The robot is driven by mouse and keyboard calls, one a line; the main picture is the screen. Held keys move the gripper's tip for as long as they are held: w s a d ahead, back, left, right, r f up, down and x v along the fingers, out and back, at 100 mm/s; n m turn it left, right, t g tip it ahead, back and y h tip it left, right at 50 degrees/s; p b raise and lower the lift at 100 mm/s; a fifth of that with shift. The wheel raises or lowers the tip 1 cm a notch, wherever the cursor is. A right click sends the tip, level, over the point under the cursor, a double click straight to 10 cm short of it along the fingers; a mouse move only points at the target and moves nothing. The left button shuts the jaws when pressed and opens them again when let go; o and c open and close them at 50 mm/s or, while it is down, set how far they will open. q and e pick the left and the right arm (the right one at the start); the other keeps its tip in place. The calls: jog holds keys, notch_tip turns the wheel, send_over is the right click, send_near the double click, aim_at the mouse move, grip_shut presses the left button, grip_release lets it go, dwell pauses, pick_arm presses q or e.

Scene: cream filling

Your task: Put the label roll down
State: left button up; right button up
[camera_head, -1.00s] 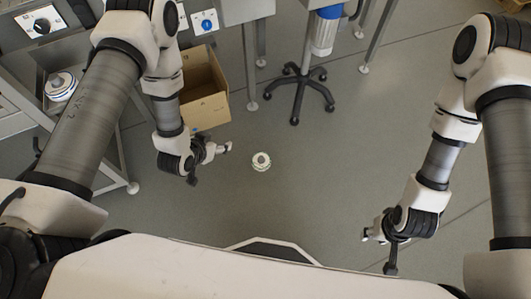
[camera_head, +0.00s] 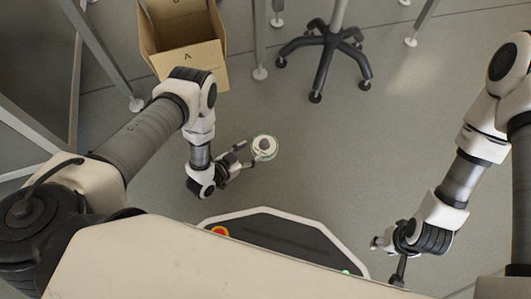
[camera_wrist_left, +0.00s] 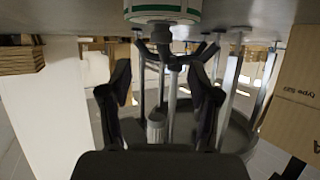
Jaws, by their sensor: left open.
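The label roll (camera_head: 264,148) is a white round roll with a dark centre, in the middle of the head view. In the left wrist view, which looks upside down, the white roll with green bands (camera_wrist_left: 163,12) is at the top edge, partly cut off, seemingly standing on the grey floor. My left gripper (camera_head: 249,153) is open, its fingertips close beside the roll; I cannot tell whether they touch it. In the left wrist view its two dark fingers (camera_wrist_left: 164,85) are spread with nothing between them. My right gripper (camera_head: 388,255) is at lower right, away from the roll; its opening is unclear.
An open cardboard box (camera_head: 190,58) stands behind my left arm. A stool with a black wheeled base (camera_head: 325,50) is at the back, near metal table legs (camera_head: 259,40). The floor (camera_head: 340,160) between the roll and my right arm is clear.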

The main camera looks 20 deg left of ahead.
aim_at(262, 144)
pick_arm(q)
jog(key=b+x, duration=0.2)
jog(key=x, duration=0.1)
jog(key=b+x, duration=0.3)
jog(key=x, duration=0.1)
jog(key=shift+f, duration=0.45)
jog(key=shift+w+r, duration=0.1)
jog(key=shift+r, duration=0.1)
grip_shut()
